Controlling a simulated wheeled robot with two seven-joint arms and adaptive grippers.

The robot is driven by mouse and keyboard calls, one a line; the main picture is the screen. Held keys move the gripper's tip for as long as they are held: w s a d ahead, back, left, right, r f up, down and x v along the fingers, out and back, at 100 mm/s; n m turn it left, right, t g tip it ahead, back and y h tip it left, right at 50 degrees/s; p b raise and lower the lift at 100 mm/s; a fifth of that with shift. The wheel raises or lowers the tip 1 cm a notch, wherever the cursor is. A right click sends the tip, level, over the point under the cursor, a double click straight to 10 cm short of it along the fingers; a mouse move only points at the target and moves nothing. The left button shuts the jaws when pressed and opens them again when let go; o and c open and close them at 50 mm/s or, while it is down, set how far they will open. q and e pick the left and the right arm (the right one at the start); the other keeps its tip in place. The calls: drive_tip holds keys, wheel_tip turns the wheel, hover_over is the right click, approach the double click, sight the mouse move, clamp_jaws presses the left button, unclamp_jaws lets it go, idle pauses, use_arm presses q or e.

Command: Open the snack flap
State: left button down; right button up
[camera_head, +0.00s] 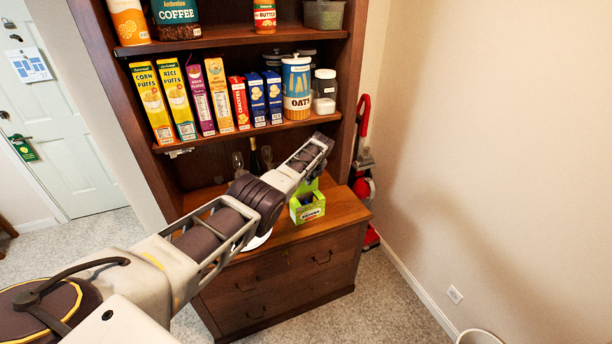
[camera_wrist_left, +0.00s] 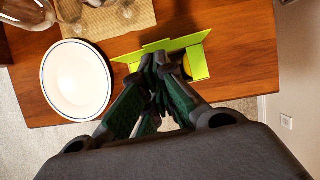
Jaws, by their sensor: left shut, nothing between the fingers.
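The green snack box (camera_head: 309,211) stands on the wooden counter of the hutch, at its right part, below the end of my left arm in the head view. In the left wrist view its bright green cardboard (camera_wrist_left: 197,63) shows as a long strip and a side panel around my fingertips, with a bit of yellow inside. My left gripper (camera_wrist_left: 162,62) is shut and empty, its fingertips at the box and covering part of it. I cannot tell whether they touch the cardboard or how far the flap is open. My right gripper is not in view.
A white plate (camera_wrist_left: 77,79) lies left of the box in the left wrist view, with glasses on a board (camera_wrist_left: 112,18) behind it. Shelves above hold cereal boxes (camera_head: 152,101) and an oats canister (camera_head: 297,88). The hutch's side post (camera_head: 350,80) is close to my arm.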

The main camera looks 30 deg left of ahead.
use_arm(q)
drive_tip(key=w+a+r+b, duration=0.2)
drive_tip(key=a+r+b, duration=0.1)
drive_tip(key=r, duration=0.6)
drive_tip(key=shift+b, duration=0.4)
drive_tip(key=shift+w+r, duration=0.1)
drive_tip(key=shift+r, duration=0.05)
